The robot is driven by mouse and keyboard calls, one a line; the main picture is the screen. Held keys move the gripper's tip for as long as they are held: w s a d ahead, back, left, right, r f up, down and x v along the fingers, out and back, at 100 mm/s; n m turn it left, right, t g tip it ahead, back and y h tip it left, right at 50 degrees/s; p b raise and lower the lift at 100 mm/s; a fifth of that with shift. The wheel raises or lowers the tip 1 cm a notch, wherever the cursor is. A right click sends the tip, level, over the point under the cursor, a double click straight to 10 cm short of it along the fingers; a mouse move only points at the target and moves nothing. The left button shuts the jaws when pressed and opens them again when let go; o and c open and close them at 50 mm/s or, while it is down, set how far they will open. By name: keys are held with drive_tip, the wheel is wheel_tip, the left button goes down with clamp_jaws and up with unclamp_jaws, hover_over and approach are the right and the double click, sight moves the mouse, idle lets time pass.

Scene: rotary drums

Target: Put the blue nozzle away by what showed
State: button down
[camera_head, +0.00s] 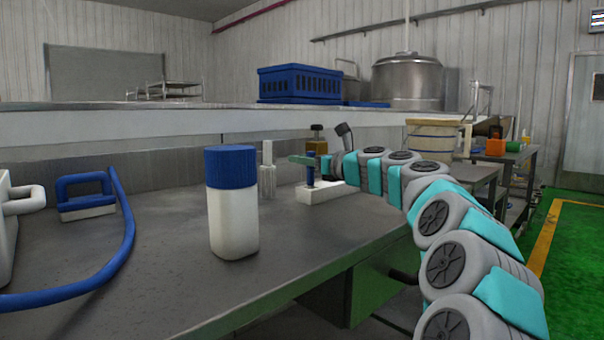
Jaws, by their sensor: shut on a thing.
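The blue nozzle (310,174) is small and upright at the far side of the metal table. My gripper (308,161) comes in from the right and is shut on the nozzle near its top. A white block (326,192) lies right below and behind the nozzle. I cannot tell whether the nozzle's lower end touches the block or stands in it. The gripper's fingers are small in this view and partly overlap the nozzle.
A white bottle with a blue cap (233,205) stands mid-table. A blue hose (128,225) and a blue-handled brush (85,196) lie at left. The front middle of the table (170,285) is clear.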

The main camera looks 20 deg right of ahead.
sight(308, 172)
drive_tip(key=shift+f+b, duration=0.45)
drive_tip(key=shift+f, duration=1.15)
drive_tip(key=shift+f, duration=0.1)
drive_tip(key=c, duration=0.7)
unclamp_jaws()
drive_tip(key=shift+s+d, duration=0.1)
drive_tip(key=shift+s, duration=0.2)
drive_tip(key=p+v, duration=0.1)
drive_tip(key=v, duration=1)
drive_tip(key=shift+s, duration=0.2)
